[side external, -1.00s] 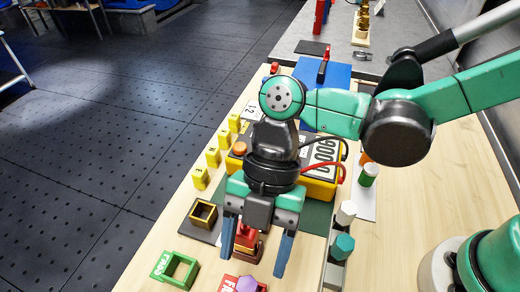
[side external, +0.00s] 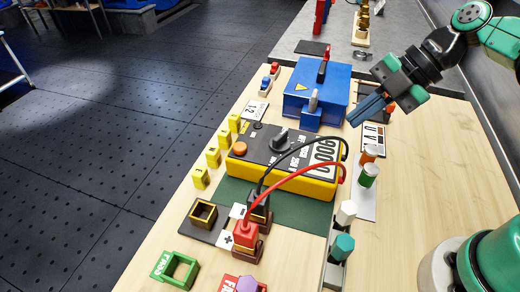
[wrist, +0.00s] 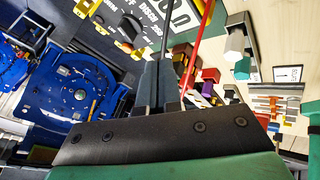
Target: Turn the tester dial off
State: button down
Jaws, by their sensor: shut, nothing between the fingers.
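The yellow tester (side external: 312,187) lies on the green mat on the bench, with a dark face and a large digit display. Its dark dial (side external: 280,139) sits mid-face; its exact pointing is too small to tell. The dial also shows in the wrist view (wrist: 131,28), with printed labels around it. A black lead and a red lead run from the tester to the black plug and red plug (side external: 246,235). My gripper (side external: 352,122) is shut and empty, above the bench to the right of the blue box, apart from the tester. Its closed fingers (wrist: 158,65) show in the wrist view.
A blue box (side external: 318,90) with a red handle and grey lever stands behind the tester. Yellow markers (side external: 212,157) line its left. A green frame (side external: 174,270) lies in front.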

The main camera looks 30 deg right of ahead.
aim_at(278, 144)
jog(key=x, duration=0.9)
jog(key=shift+a+f, duration=0.25)
jog(key=shift+a, duration=0.05)
jog(key=w, duration=0.1)
jog(key=w+a, duration=0.1)
jog(key=w, duration=0.1)
jog(key=shift+a, duration=0.15)
jog(key=shift+w+a, duration=0.15)
jog(key=shift+w, duration=0.2)
jog(key=shift+a, duration=0.1)
jog(key=shift+w+a+m+t, duration=0.25)
jog(key=shift+w+m+t, duration=0.15)
jog(key=shift+m, duration=0.4)
jog(key=shift+s+a+m+t+h, duration=0.1)
jog(key=shift+m+t+h, duration=0.2)
jog(key=shift+m+h, duration=0.3)
jog(key=shift+a, duration=0.35)
jog(key=shift+d, duration=0.1)
